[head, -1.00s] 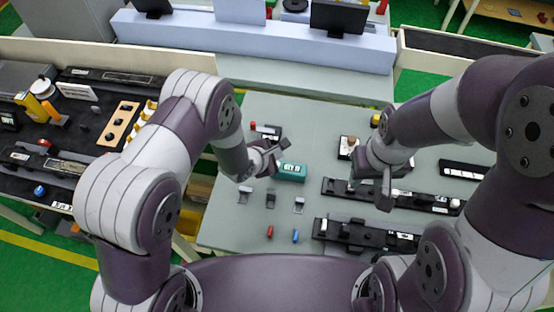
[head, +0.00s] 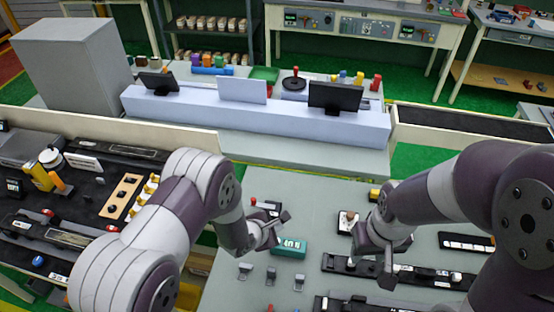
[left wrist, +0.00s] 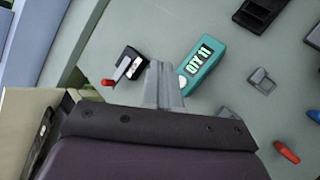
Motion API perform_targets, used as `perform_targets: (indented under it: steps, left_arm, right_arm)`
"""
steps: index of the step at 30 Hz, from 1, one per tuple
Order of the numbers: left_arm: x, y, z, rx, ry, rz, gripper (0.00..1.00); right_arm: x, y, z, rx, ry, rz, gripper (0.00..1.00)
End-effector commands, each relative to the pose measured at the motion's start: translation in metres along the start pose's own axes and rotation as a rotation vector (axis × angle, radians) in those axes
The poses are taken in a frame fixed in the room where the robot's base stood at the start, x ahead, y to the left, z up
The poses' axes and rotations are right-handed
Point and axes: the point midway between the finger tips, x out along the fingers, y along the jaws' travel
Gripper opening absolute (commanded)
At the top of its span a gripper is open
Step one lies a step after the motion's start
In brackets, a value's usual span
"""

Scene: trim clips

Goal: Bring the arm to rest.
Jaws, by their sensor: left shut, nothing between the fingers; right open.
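My left gripper (head: 279,228) is shut and empty above the grey table (head: 318,192), beside a teal box with a lit display (head: 291,247). In the left wrist view its fingers (left wrist: 163,84) are together, and the teal box (left wrist: 202,62) lies just right of the fingertips. A small black device with a red-tipped lever (left wrist: 126,67) lies left of the fingers. My right gripper (head: 387,262) is open above the right part of the table, over a long black rail (head: 430,276). Nothing shows between its fingers.
Small grey clips (head: 270,275) lie on the table in front of the teal box. A dark bench with parts (head: 85,210) stands on the left. A pale blue ledge with screens (head: 240,117) runs behind the table. Red and blue small parts show in the left wrist view (left wrist: 287,152).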

Motion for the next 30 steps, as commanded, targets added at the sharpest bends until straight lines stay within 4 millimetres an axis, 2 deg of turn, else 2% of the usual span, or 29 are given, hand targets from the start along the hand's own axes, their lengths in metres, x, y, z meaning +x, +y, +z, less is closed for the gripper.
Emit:
perform_targets:
  steps: [5, 8, 10, 12, 14, 15, 19, 21, 23, 26, 30]
  left_arm:
    - [0.0, 0.0, 0.0, 0.041, 0.001, -0.001, 0.0]
    - [-0.001, -0.011, -0.013, 0.27, 0.052, -0.056, 0.0]
    - [-0.013, -0.037, -0.038, 0.541, 0.13, -0.194, 0.0]
    - [-0.038, -0.051, -0.058, 0.859, 0.174, -0.368, 0.0]
    - [-0.064, -0.056, -0.074, 1.114, 0.17, -0.525, 0.0]
    - [-0.084, -0.058, -0.083, 1.266, 0.144, -0.627, 0.0]
    - [-0.159, -0.066, -0.102, 1.633, -0.039, -0.885, 0.0]
    - [-0.198, -0.076, -0.109, 1.733, -0.134, -0.936, 0.0]
    - [-0.218, -0.077, -0.111, 1.725, -0.119, -0.907, 0.0]
    - [-0.227, -0.057, -0.113, 1.711, -0.018, -0.808, 0.0]
    - [-0.229, -0.053, -0.114, 1.703, -0.004, -0.799, 0.0]
  right_arm:
    - [0.0, 0.0, 0.0, 0.0, 0.0, 0.0, 0.43]
    - [0.0, 0.0, 0.0, 0.0, 0.0, 0.0, 0.43]
    - [0.0, 0.0, 0.0, 0.0, 0.0, 0.0, 0.43]
    - [0.004, 0.0, 0.0, 0.0, 0.0, 0.0, 0.43]
    - [0.016, 0.0, 0.002, 0.0, 0.0, 0.0, 0.43]
    - [0.025, 0.0, 0.003, 0.0, 0.0, 0.0, 0.43]
    - [0.059, 0.0, 0.007, 0.0, 0.0, 0.0, 0.43]
    - [0.084, 0.0, 0.01, 0.0, 0.0, 0.0, 0.43]
    - [0.099, 0.0, 0.012, 0.0, -0.001, 0.0, 0.43]
    - [0.11, 0.0, 0.013, 0.0, -0.001, 0.0, 0.43]
    - [0.109, 0.0, 0.013, 0.0, 0.0, 0.0, 0.43]
